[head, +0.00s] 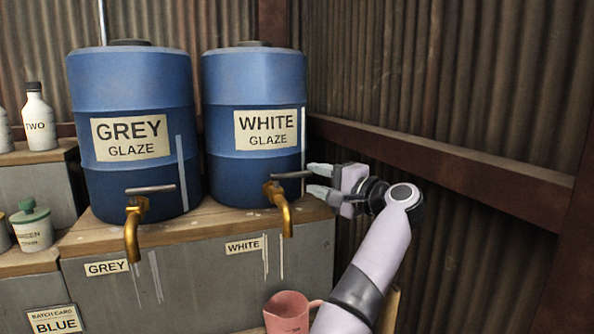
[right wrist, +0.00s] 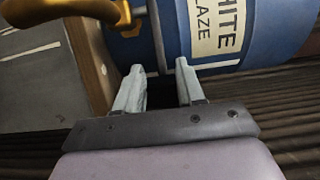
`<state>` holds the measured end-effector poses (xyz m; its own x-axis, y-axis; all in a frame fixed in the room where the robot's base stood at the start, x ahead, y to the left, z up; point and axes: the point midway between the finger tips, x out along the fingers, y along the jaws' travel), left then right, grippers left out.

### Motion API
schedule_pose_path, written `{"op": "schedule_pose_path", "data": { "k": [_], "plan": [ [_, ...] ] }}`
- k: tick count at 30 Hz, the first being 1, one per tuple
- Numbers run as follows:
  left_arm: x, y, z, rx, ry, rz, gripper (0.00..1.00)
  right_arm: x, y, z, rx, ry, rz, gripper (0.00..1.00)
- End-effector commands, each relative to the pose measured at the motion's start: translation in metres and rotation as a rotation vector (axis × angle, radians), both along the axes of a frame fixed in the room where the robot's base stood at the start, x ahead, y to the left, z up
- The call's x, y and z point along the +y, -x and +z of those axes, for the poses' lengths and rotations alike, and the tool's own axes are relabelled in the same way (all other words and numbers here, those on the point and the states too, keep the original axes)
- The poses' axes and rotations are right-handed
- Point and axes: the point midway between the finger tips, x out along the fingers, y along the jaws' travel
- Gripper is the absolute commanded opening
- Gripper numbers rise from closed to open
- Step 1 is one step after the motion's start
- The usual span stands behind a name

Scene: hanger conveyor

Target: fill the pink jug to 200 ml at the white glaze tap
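The white glaze drum (head: 255,110) is blue, with a brass tap (head: 282,212) low on its front. The tap's grey lever (head: 291,175) sticks out to the right. My right gripper (head: 317,180) is open at the lever's free end; I cannot tell whether it touches. In the right wrist view its fingers (right wrist: 156,72) are apart with nothing gripped. The pink jug (head: 287,311) stands below the white tap, its handle to the right. The bottom of the picture cuts it off, and its fill level cannot be read. No stream shows from the spout. My left gripper is out of view.
The grey glaze drum (head: 134,95) with its own brass tap (head: 132,230) stands to the left. Bottles (head: 38,115) and a green-lidded jar (head: 32,226) are at far left. A rusty beam (head: 440,165) and corrugated wall (head: 450,80) lie close behind my right arm.

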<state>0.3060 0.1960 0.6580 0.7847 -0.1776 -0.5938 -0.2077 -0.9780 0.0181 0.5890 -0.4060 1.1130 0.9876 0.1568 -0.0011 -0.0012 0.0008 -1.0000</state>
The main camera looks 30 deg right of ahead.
Motion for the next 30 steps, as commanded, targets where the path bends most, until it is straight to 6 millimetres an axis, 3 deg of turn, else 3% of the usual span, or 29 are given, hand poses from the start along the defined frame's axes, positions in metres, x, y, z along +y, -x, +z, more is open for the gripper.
{"op": "schedule_pose_path", "data": {
  "k": [18,30],
  "plan": [
    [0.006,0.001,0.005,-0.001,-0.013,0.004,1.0,0.01,-0.063,0.001,0.0,-0.001,0.001,0.38],
    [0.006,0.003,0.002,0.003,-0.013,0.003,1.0,0.011,-0.069,0.0,0.0,0.0,-0.001,0.38]
  ]
}}
